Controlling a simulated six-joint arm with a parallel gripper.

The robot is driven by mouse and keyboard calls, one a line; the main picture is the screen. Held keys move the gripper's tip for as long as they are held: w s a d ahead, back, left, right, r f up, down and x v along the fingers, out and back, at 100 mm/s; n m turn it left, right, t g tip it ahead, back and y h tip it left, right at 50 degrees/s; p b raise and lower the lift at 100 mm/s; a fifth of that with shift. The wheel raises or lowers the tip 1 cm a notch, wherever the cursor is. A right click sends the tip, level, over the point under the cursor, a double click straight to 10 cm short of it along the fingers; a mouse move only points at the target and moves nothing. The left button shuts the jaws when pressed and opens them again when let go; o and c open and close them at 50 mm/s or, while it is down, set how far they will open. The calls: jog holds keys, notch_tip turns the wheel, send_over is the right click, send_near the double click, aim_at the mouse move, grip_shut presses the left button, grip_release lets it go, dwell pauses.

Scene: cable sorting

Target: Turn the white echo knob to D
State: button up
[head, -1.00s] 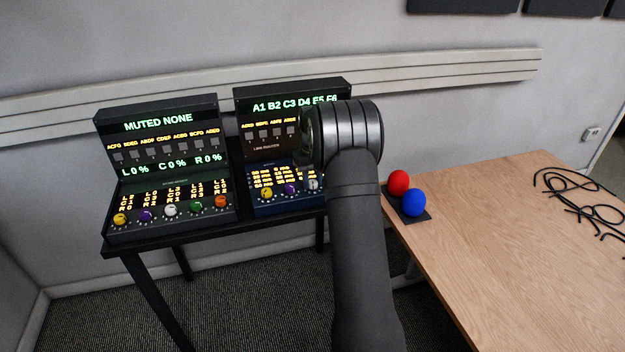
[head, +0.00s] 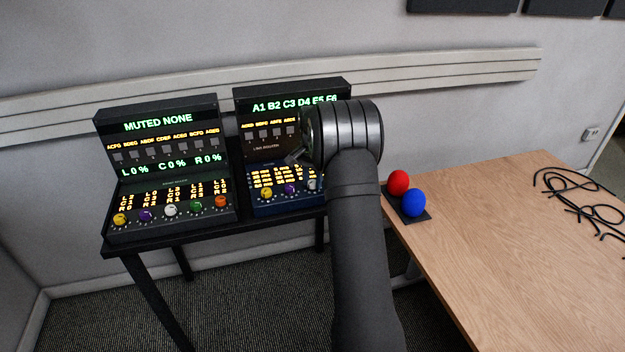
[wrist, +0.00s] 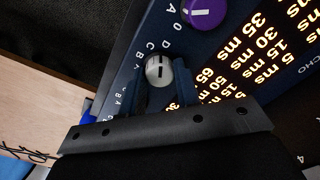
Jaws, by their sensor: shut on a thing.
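The white echo knob (wrist: 158,70) sits on the dark blue panel in the wrist view, with a dark pointer line on its face and small letters around it. My gripper (wrist: 160,74) has one finger on each side of the knob and is shut on it. I cannot tell for sure which letter the pointer line meets. In the head view the white knob (head: 312,184) shows at the right end of the blue panel's knob row, partly hidden by my arm. My gripper is mostly hidden there behind my wrist.
A purple knob (wrist: 206,10) is close to the white one, and a yellow knob (head: 267,193) is farther left. Another console (head: 168,185) with several coloured knobs stands to the left.

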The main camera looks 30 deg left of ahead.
aim_at(313, 181)
jog(key=shift+m, duration=0.9)
jog(key=o, duration=1)
jog(key=shift+c, duration=0.2)
notch_tip(313, 181, up, 18)
jog(key=shift+f, duration=0.25)
notch_tip(313, 181, down, 18)
jog(key=shift+r, duration=0.25)
